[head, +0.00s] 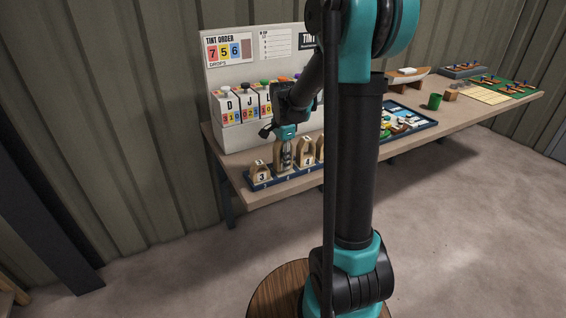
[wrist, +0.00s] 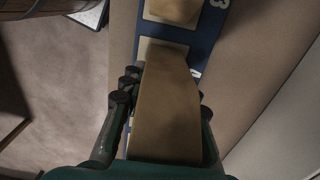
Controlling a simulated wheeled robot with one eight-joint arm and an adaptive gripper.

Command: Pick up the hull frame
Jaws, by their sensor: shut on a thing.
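My gripper (head: 285,150) points down at the blue rack (head: 262,185) at the table's near left end, shut on a wooden hull frame. In the wrist view the held hull frame (wrist: 167,110) is a plain tan piece between the fingers (wrist: 164,100). I cannot tell how far the frame is above the rack. The fingers hide its number in the head view. A frame marked 3 (head: 262,172) stands to its left and one marked 4 (head: 307,157) to its right.
Behind the rack stands a TINT ORDER board (head: 228,50) with lettered dispensers (head: 228,105). Further right are a blue tray (head: 412,128) of small parts, a green cup (head: 434,101) and a model hull (head: 407,76). My arm hides the table's middle.

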